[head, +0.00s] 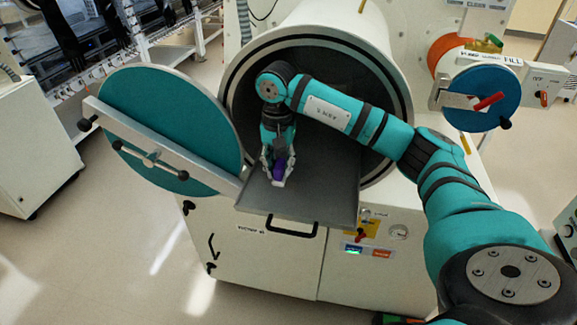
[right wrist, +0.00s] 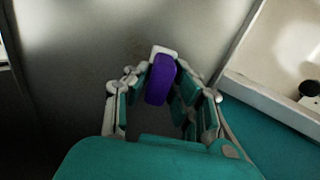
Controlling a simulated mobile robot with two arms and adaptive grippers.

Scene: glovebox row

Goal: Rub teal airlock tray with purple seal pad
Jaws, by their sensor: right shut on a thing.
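The purple seal pad (head: 279,171) is between the fingers of my right gripper (head: 277,172), which is shut on it. In the right wrist view the purple pad (right wrist: 160,80) shows between the fingertips of the gripper (right wrist: 162,85), with a white part at its far end. The airlock tray (head: 330,180) is a flat grey metal sheet that sticks out of the airlock with the teal door. The pad is low over the tray's left part; I cannot tell whether it touches. The tray's grey surface (right wrist: 90,50) fills much of the right wrist view. My left gripper is not in view.
The round teal door (head: 165,105) stands open left of the tray, with a metal bar across it. A smaller blue port door (head: 480,95) is at the right. Bare floor (head: 120,270) lies front left.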

